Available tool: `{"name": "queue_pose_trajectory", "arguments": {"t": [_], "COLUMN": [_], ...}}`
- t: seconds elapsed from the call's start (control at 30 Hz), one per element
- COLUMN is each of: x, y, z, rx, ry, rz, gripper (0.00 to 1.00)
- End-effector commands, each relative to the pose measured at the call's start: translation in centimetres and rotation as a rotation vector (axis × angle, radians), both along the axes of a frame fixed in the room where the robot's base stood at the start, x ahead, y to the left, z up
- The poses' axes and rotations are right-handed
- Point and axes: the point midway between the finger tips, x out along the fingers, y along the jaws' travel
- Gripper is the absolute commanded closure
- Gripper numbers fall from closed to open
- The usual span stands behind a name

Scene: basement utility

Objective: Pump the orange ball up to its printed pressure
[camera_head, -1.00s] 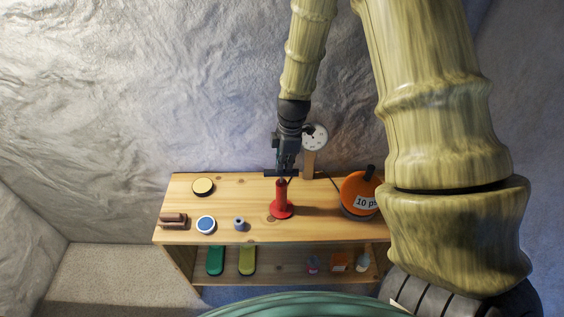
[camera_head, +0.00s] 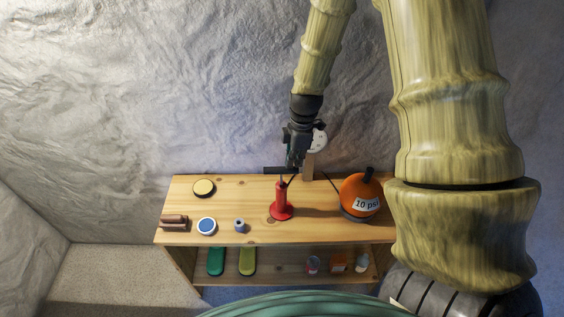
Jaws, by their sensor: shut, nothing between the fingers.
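The orange ball (camera_head: 358,190) sits in a dark ring at the right of the wooden shelf top, with a white "10 psi" label and a black piece on its top. A red pump (camera_head: 281,205) stands upright left of the ball. A dark bar, which looks like the pump's handle (camera_head: 279,171), shows above it. A round white gauge (camera_head: 320,140) on a wooden post (camera_head: 308,166) stands behind, its face partly hidden by my gripper and its reading too small to tell. My gripper (camera_head: 292,172) is shut and empty, above and slightly right of the pump.
The wooden shelf unit (camera_head: 258,208) also bears a yellow-topped tin (camera_head: 204,188), a blue-lidded tin (camera_head: 206,226), a small grey-blue spool-like piece (camera_head: 240,225) and brown blocks (camera_head: 173,221). Its lower shelf holds green and yellow items and small containers. A rough pale wall (camera_head: 120,110) stands behind.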

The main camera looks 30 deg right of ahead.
Motion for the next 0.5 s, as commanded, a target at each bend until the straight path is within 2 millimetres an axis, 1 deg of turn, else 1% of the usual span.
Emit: {"name": "queue_pose_trajectory", "arguments": {"t": [0.5], "x": [-0.3], "y": [-0.8], "z": [7.3], "rx": [0.000], "ry": [-0.003], "rz": [-0.001], "gripper": [1.00]}}
